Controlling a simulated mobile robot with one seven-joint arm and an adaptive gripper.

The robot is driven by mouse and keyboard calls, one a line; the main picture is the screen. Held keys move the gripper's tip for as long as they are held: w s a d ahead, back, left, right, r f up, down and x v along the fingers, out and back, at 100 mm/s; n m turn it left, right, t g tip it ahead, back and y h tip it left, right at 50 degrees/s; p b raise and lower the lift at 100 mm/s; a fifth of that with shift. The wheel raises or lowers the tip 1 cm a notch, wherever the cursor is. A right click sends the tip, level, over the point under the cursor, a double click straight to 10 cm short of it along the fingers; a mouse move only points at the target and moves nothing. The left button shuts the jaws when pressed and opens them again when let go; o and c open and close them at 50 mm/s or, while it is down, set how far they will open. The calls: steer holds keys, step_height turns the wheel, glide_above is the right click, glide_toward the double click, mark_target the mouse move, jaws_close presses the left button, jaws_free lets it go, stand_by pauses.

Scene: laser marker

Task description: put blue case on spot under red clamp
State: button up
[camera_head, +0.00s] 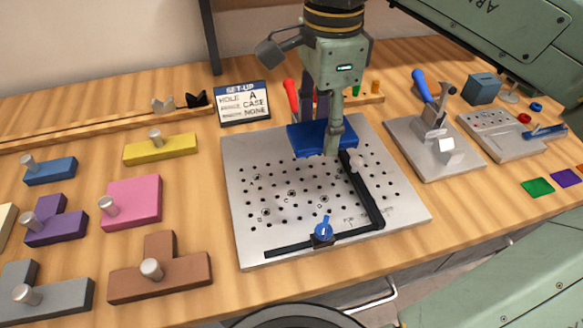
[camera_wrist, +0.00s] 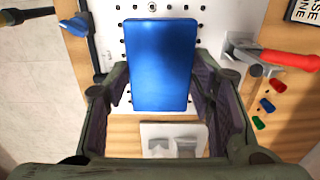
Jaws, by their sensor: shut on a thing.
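The blue case (camera_head: 308,139) is a flat blue block between the fingers of my gripper (camera_head: 329,132), at the far part of the perforated metal plate. My gripper is shut on it. In the wrist view the case (camera_wrist: 160,62) lies level between the two fingers (camera_wrist: 160,88) and covers part of the plate. I cannot tell whether it touches the plate. The red clamp's handle (camera_head: 291,97) stands just behind and left of the case. In the wrist view the red clamp (camera_wrist: 288,58) is right of the case, apart from it. The spot beneath the clamp is not clearly visible.
The perforated plate (camera_head: 262,212) carries a black L-shaped fence (camera_head: 367,199) with a blue knob (camera_head: 323,230). A set-up sign (camera_head: 245,103) stands behind. A blue-handled clamp (camera_head: 424,88) is on a plate at right. Several coloured knobbed blocks lie at left.

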mark_target(318, 183)
steer(key=shift+d+f+p, duration=0.1)
steer(key=shift+f+p, duration=0.45)
steer(key=shift+f, duration=4.55)
steer(key=o, duration=1.3)
